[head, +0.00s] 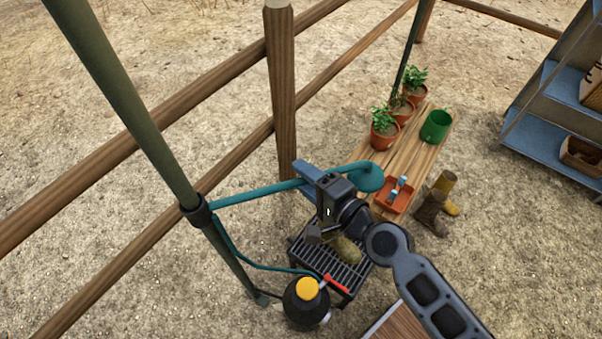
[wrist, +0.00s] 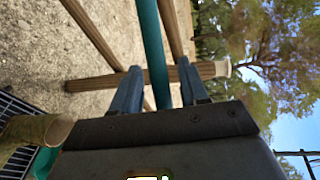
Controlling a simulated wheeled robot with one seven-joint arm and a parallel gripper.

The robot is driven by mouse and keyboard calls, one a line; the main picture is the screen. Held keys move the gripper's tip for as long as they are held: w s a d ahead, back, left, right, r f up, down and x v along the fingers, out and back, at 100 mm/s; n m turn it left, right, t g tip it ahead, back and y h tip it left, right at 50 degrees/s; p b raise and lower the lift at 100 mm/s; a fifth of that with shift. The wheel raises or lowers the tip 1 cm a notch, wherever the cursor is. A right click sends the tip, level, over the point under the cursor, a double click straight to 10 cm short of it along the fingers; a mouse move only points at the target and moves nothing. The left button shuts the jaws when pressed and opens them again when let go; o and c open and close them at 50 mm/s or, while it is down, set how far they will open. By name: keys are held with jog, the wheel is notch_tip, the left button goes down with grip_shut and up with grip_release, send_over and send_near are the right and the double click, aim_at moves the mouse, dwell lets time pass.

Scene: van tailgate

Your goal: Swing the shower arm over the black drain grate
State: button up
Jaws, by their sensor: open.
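The teal shower arm (head: 255,194) reaches right from a dark collar on a slanted green pole and ends in a round shower head (head: 369,177). The black drain grate (head: 322,262) lies below and nearer than the arm; the shower head is beyond it, towards the bench. My gripper (head: 304,181) is at the arm, short of the shower head. In the wrist view the teal tube (wrist: 151,45) passes between the two blue fingers of my gripper (wrist: 158,80), with gaps on both sides. The gripper is open. My wrist hides part of the grate.
An olive boot (head: 346,248) rests on the grate. A black tank with a yellow cap (head: 307,289) and a red lever (head: 336,284) stands at its near side. A wooden bench (head: 410,162) with pots is behind; boots (head: 433,211) stand beside it. A rail fence (head: 282,95) runs left.

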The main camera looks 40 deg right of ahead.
jog(key=s+r+b, duration=0.1)
jog(key=s, duration=0.5)
jog(key=shift+d, duration=0.1)
dwell(0.4)
jog(key=s+a+r+n, duration=0.1)
jog(key=s+r+n, duration=0.2)
jog(key=s+n, duration=0.3)
jog(key=s+a+r+n, duration=0.1)
jog(key=s+r+n, duration=0.2)
jog(key=s+n, duration=0.3)
jog(key=s+a+r+n+g, duration=0.1)
jog(key=s+r+n, duration=0.3)
jog(key=s, duration=0.6)
jog(key=n, duration=0.2)
jog(key=shift+s+a+n+h, duration=0.15)
jog(key=shift+s+n+h, duration=0.05)
jog(key=shift+n+h, duration=0.1)
jog(key=shift+f+b, duration=0.15)
jog(key=shift+b, duration=0.15)
